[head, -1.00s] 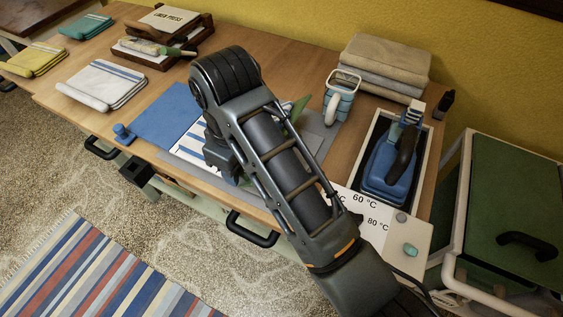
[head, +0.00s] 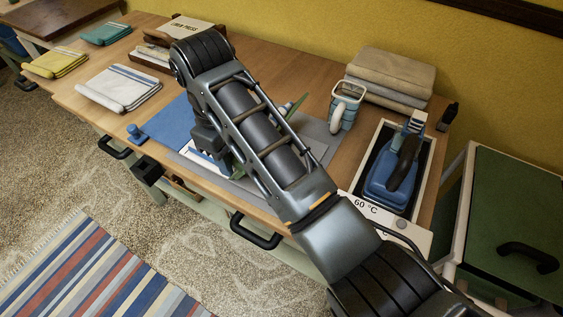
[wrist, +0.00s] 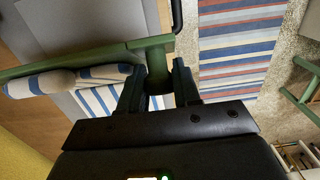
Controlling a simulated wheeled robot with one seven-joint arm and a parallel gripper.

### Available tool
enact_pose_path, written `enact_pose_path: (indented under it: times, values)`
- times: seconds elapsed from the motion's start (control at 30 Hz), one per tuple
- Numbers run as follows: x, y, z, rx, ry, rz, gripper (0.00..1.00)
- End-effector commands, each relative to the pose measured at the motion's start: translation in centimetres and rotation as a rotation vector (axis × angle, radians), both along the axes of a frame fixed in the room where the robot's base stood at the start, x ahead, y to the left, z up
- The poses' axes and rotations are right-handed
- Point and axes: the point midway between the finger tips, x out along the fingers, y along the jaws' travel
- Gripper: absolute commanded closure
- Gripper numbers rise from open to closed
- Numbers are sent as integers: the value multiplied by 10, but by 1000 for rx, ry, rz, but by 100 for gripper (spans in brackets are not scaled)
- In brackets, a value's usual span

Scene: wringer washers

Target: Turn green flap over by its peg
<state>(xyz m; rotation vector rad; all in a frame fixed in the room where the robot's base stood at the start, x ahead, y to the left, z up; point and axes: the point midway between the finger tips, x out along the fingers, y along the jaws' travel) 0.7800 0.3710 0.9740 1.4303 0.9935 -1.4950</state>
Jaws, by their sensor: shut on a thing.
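The green flap (head: 293,105) stands raised from the board, and it is mostly hidden behind my arm in the head view. In the wrist view, its green edge (wrist: 95,55) runs across the upper left, seen nearly edge-on. My gripper (wrist: 158,85) is shut on the green peg (wrist: 157,72) at the flap's edge. A white cloth with blue stripes lies partly hidden under my arm, and it also shows in the wrist view (wrist: 98,98). The blue flap (head: 168,122) lies flat at the left, with its blue peg (head: 135,133) towards the front edge.
The grey board (head: 313,137) lies on the wooden table (head: 255,73). A mug (head: 345,105), folded towels (head: 390,75) and a blue iron (head: 394,180) stand to the right. Folded cloths (head: 122,87) lie at the left. A black handle (head: 256,232) sticks out at the front.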

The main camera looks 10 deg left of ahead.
Motion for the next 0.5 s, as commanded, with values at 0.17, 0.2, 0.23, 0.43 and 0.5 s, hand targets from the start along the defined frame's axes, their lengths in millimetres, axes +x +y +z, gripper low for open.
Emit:
enact_pose_path:
  times: [0.17,0.2,0.23,0.43,0.5]
  values:
    - [6,11,3,-59,17,-1,83]
    - [7,14,3,-72,23,-2,83]
    - [7,16,3,-82,27,-2,83]
    - [12,29,5,-143,50,-3,83]
    - [14,34,6,-165,58,-3,83]
